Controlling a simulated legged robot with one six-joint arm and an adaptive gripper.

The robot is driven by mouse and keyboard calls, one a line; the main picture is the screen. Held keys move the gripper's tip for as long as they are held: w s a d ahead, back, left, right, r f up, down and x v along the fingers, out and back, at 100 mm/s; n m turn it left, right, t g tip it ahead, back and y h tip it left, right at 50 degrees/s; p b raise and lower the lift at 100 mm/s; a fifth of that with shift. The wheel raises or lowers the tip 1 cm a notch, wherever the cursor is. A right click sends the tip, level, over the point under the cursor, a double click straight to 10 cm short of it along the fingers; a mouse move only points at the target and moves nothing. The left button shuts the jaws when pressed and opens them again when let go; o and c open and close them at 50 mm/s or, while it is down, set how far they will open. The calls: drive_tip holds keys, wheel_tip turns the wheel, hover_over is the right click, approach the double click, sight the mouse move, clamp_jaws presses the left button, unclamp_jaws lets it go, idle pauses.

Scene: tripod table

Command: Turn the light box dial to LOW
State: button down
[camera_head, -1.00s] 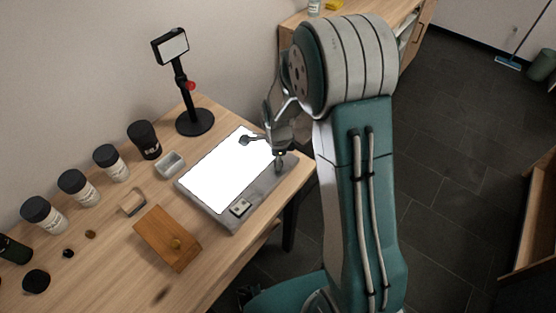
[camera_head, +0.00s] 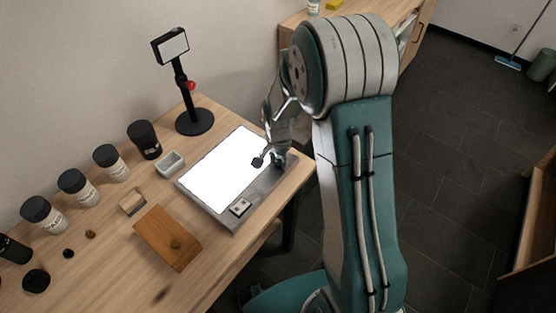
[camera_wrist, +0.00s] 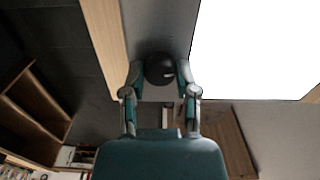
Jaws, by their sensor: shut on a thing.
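The light box (camera_head: 220,170) lies on the wooden table with its white panel lit. Its round black dial (camera_wrist: 159,68) shows in the wrist view on the grey strip beside the lit panel. My gripper (camera_wrist: 160,74) is around the dial, one finger on each side, shut on it. A small plate with a switch (camera_head: 240,207) sits at the box's near corner. I cannot read any dial markings.
A black stand with a small screen (camera_head: 180,85) is behind the box. The table's right edge is close to the box.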

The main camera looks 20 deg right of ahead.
sight(277, 161)
drive_tip(key=n, duration=0.5)
drive_tip(key=shift+w+n, duration=0.15)
drive_tip(key=shift+n, duration=0.15)
drive_tip(key=n, duration=0.4)
drive_tip(key=shift+n, duration=0.4)
drive_tip(key=shift+w+r+n, duration=0.1)
drive_tip(key=shift+n, duration=0.2)
drive_tip(key=shift+c, duration=1.9)
unclamp_jaws()
wheel_tip(277, 161, up, 12)
drive_tip(key=shift+a, duration=0.1)
